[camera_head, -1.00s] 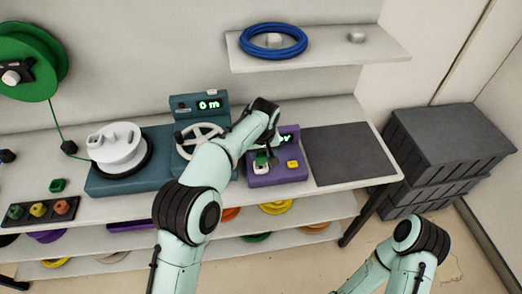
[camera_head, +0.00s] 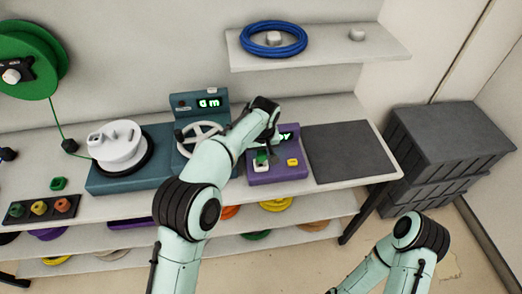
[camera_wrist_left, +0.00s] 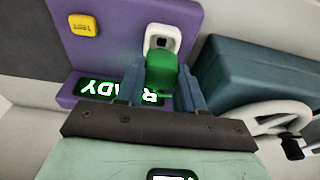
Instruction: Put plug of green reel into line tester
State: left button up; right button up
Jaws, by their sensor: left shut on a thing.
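The line tester (camera_head: 278,178) is a purple box on the bench with a green-lit display and a yellow button (camera_head: 292,162). In the left wrist view its white socket (camera_wrist_left: 162,38) has a dark opening. My left gripper (camera_head: 262,146) is over the tester. In the wrist view my left gripper (camera_wrist_left: 162,88) is shut on a green plug (camera_wrist_left: 163,72), which sits between the blue-grey fingers right at the socket. I cannot tell whether its tip is inside. The green reel (camera_head: 22,45) hangs at the upper left. My right gripper is out of view.
A teal winder with a white drum (camera_head: 117,147) and a handwheel (camera_head: 200,140) stands left of the tester. A bare dark mat (camera_head: 348,152) lies to its right. A tray of coloured plugs (camera_head: 42,209) is at left. A blue coil (camera_head: 273,41) rests on the upper shelf.

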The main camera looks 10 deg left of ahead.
aim_at(261, 153)
pick_arm(q)
jog(key=shift+f+b, duration=0.3)
jog(key=shift+f, duration=1)
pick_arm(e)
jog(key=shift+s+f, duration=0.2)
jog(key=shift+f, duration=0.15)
pick_arm(q)
jog(key=o, duration=1.4)
jog(key=shift+r, duration=0.15)
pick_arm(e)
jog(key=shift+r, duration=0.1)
pick_arm(q)
jog(key=shift+r+p, duration=1.4)
jog(key=shift+r, duration=0.95)
jog(key=shift+r+p, duration=1)
jog(key=shift+r, duration=1.1)
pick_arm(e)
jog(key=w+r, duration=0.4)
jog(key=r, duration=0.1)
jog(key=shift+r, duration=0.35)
pick_arm(q)
jog(key=shift+f, duration=0.15)
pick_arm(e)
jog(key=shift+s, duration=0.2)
